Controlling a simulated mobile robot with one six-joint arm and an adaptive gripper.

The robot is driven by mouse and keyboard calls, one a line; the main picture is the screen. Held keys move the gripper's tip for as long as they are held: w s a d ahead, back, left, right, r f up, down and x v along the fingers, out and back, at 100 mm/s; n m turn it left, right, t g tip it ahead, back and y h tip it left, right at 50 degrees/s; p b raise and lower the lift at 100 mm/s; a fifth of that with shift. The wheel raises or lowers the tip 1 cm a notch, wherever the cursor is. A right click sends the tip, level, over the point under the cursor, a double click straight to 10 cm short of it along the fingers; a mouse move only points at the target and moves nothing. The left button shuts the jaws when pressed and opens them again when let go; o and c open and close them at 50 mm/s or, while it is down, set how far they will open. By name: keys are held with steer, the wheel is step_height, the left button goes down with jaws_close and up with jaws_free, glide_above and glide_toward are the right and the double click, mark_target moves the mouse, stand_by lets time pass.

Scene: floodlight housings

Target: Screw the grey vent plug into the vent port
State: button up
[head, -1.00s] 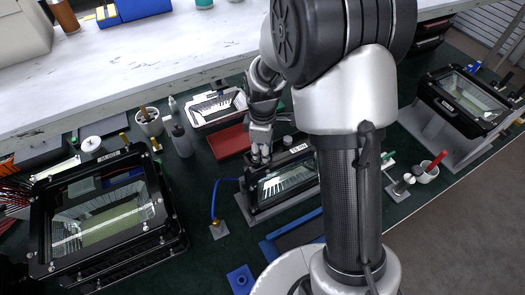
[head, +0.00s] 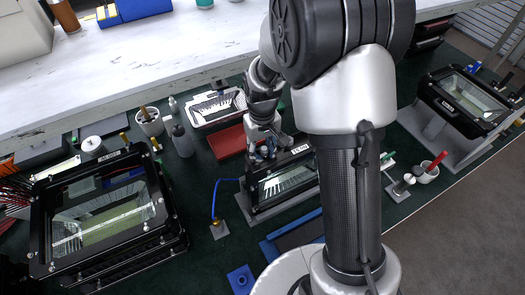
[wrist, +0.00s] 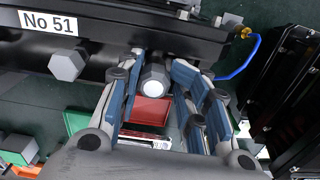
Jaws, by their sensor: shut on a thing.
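The black floodlight housing (head: 287,183) lies on the bench in front of my arm. In the wrist view its edge (wrist: 105,40) carries a "No 51" label. My gripper (head: 268,153) is at the housing's far long edge, pointing down. In the wrist view my gripper (wrist: 156,66) has its blue-padded fingers on either side of a grey vent plug (wrist: 155,75) with a round white face, and is shut on it. The plug is against the housing edge; the vent port is hidden, so I cannot tell how deep it sits. Another grey hexagonal fitting (wrist: 67,65) stands on the edge to the left.
A blue cable (head: 214,197) runs from the housing's left end to a small brass-coloured fitting. A red tray (head: 229,142) and a white-framed housing (head: 218,107) lie behind. A large black housing (head: 107,212) stands left. Some green bench shows between them.

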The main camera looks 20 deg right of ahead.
steer(key=m, duration=0.4)
steer(key=shift+s+d+f+m, duration=0.2)
steer(key=shift+m, duration=0.2)
steer(key=shift+s+m, duration=0.15)
steer(key=shift+m, duration=0.65)
steer(key=shift+c, duration=0.5)
steer(key=shift+f, duration=0.1)
jaws_close()
steer(key=o, duration=1.2)
jaws_free()
steer(key=shift+a, duration=0.15)
